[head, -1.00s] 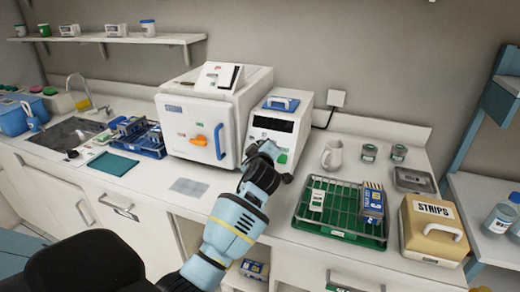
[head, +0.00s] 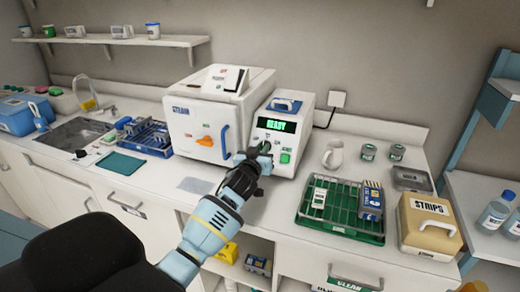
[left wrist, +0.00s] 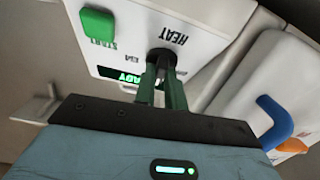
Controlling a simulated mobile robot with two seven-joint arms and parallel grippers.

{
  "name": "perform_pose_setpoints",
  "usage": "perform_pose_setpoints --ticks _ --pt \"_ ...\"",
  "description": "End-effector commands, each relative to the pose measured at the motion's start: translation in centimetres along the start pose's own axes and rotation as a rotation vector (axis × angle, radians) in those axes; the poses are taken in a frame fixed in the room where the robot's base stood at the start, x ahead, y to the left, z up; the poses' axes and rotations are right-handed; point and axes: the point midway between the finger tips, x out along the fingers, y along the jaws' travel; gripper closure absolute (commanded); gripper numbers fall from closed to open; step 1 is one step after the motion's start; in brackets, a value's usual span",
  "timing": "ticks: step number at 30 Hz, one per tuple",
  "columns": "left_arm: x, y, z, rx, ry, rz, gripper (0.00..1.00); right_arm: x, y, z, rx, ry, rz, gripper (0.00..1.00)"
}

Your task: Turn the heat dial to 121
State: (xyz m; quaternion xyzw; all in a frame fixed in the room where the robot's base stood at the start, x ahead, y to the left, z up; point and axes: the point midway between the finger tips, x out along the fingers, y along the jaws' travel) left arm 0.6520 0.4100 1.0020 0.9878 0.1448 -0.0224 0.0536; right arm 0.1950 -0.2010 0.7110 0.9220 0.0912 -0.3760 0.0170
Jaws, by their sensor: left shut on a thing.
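The white control unit (head: 298,112) stands right of the larger white sterilizer (head: 190,120). Its display (head: 276,125) is lit green and appears to read READY. The dark heat dial (left wrist: 161,57) sits beside the HEAT label in the left wrist view, upside down there. My left gripper (head: 262,152) is at the front of the unit, its two green fingers (left wrist: 160,85) shut on the dial. The dial's setting is mostly hidden by the fingers. The green START button (left wrist: 98,25) is beside the dial, apart from the gripper. My right gripper is not in view.
The sterilizer's blue handle (head: 224,141) and orange knob (head: 205,141) are close left of my gripper. A green rack tray (head: 342,238) with boxes, a white mug (head: 333,155) and a STRIPS case (head: 430,225) stand to the right. The counter front is mostly clear.

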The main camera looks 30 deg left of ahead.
Motion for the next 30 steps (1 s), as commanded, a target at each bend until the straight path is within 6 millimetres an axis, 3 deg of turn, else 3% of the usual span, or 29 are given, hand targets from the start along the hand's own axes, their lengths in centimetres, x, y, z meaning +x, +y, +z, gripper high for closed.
perform_pose_setpoints --ticks 24,25,30 --pt "-0.01 -0.12 0.22 0.104 -0.004 0.053 1.0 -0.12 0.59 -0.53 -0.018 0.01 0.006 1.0" --pt "-0.01 -0.12 0.22 0.104 -0.004 0.053 0.84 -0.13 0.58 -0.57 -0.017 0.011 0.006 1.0" --pt "0.0 -0.11 0.16 0.103 -0.003 0.053 0.66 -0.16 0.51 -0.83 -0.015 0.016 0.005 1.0"
